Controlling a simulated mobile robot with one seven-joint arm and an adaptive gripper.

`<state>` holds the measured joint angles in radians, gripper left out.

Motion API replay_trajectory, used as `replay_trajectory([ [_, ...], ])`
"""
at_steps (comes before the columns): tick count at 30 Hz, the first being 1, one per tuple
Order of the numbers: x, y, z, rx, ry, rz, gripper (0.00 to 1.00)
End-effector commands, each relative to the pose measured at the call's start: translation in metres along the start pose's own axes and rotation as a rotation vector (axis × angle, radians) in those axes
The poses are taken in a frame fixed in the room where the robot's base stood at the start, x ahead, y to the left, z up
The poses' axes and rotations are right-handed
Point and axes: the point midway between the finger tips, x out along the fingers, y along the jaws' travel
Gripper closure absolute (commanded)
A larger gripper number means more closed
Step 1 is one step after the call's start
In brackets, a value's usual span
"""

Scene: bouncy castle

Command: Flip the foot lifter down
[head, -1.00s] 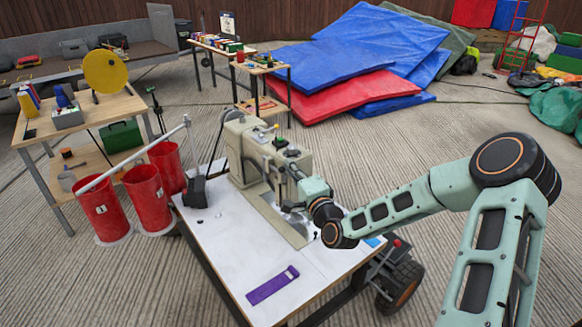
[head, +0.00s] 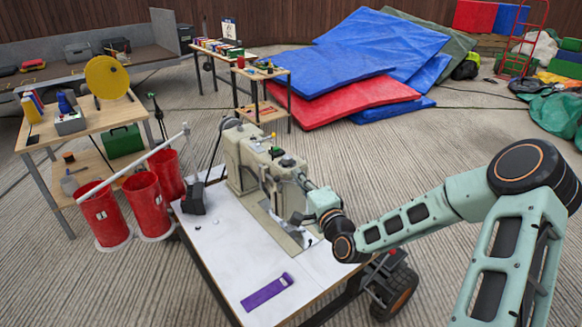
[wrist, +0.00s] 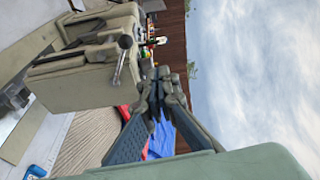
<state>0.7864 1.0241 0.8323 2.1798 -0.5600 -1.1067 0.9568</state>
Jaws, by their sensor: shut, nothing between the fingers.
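The sewing machine (head: 245,160) is beige and stands on the white table top (head: 225,245). It also shows turned sideways at the upper left of the wrist view (wrist: 75,88). A short metal lever with a dark ball end (wrist: 122,52), apparently the foot lifter, sticks out from the machine in the wrist view. I cannot make it out surely in the head view. My gripper (head: 303,180) is beside the machine's head end, on the right. In the wrist view my gripper (wrist: 163,82) is shut and empty, with its fingertips apart from the lever in the picture.
A purple strip (head: 267,290) lies on the table's front part, and a dark pedal-like block (head: 193,198) stands at its left. Red bins (head: 105,217) stand left of the table. Blue and red mats (head: 345,95) lie behind.

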Motion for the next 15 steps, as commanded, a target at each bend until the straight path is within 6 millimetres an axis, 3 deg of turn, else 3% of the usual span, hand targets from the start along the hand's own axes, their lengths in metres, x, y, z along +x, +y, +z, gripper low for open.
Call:
replay_trajectory([
  [6, -0.035, 0.006, -0.005, 0.001, 0.003, 0.001, 1.0],
  [15, -0.046, 0.008, -0.005, -0.001, 0.003, -0.001, 1.0],
])
